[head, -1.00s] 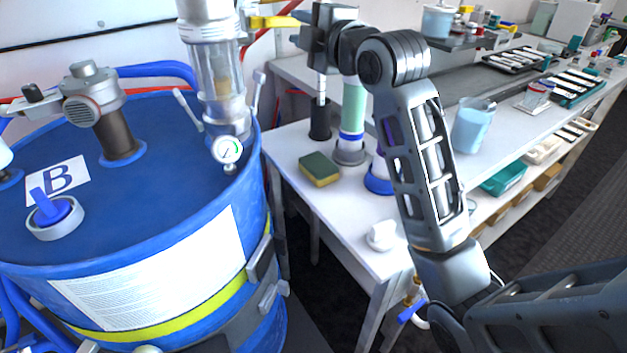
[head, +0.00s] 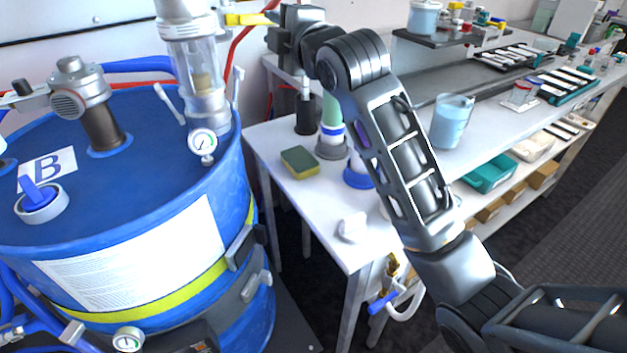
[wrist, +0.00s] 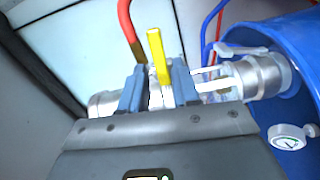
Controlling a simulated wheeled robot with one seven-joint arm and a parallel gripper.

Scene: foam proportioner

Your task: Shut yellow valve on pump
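In the wrist view the yellow handle (wrist: 156,52) stands up between my two blue-grey fingers, next to a metal pipe fitting (wrist: 258,75). My gripper (head: 274,20) is at the right end of the handle in the head view. In the wrist view my gripper (wrist: 158,72) is open, its fingers apart on either side of the handle. Contact with the handle cannot be made out. The lower handle and valve body are partly hidden by the fingers.
The blue drum (head: 110,215) fills the left. A red hose (wrist: 130,30) passes close to my left finger. A white bench (head: 290,205) with a sponge (head: 299,162), bottles and a beaker (head: 452,120) stands under my arm. Dark floor is free at right.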

